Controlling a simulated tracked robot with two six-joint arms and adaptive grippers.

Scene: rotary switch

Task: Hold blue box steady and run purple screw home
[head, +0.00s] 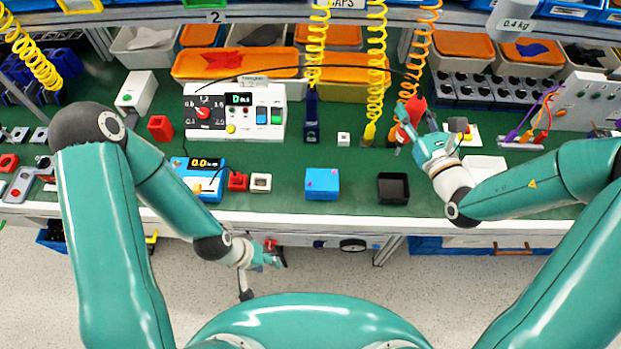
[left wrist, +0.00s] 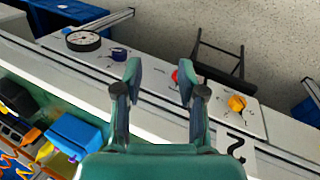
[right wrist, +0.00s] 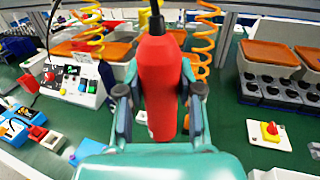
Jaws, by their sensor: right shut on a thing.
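The blue box (head: 322,185) sits on the green bench top near its front edge, with small pink-purple spots on it. They are too small to tell which is the purple screw. The box also shows in the left wrist view (left wrist: 75,134) and partly behind my gripper in the right wrist view (right wrist: 88,149). My right gripper (head: 409,117) is shut on a red power tool (right wrist: 158,85) with a dark cable at its top, to the right of and behind the box. My left gripper (left wrist: 156,78) is open and empty, below and in front of the bench edge, left of the box.
A black open tray (head: 393,188) stands right of the blue box. Coiled yellow hoses (head: 376,75) hang behind. Bench top around the box is clear.

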